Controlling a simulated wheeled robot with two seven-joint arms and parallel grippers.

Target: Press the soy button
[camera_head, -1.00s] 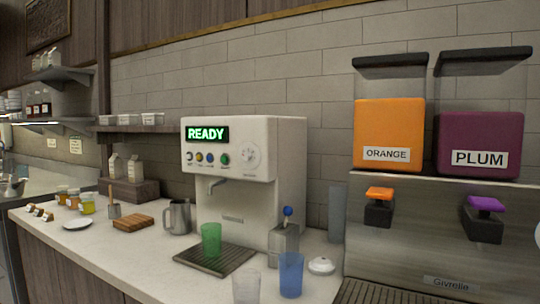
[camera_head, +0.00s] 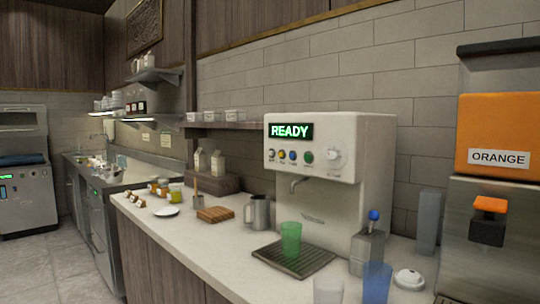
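A white drinks machine (camera_head: 338,170) stands on the counter, with a lit green READY display (camera_head: 290,131). Below the display is a row of small round buttons: a dark one (camera_head: 271,154), a yellow one (camera_head: 281,155), a blue one (camera_head: 293,156) and a green one (camera_head: 308,157). Their labels are too small to read, so I cannot tell which is soy. A round dial (camera_head: 334,159) is right of them. A green cup (camera_head: 291,240) stands on the drip tray (camera_head: 268,256) under the spout. Neither of my grippers is in view.
A metal pitcher (camera_head: 257,212) stands left of the machine. A metal holder with a blue-topped stick (camera_head: 367,247), a blue cup (camera_head: 376,284) and a clear cup (camera_head: 328,291) stand in front at right. An orange dispenser (camera_head: 497,137) is far right. The floor at left (camera_head: 50,265) is clear.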

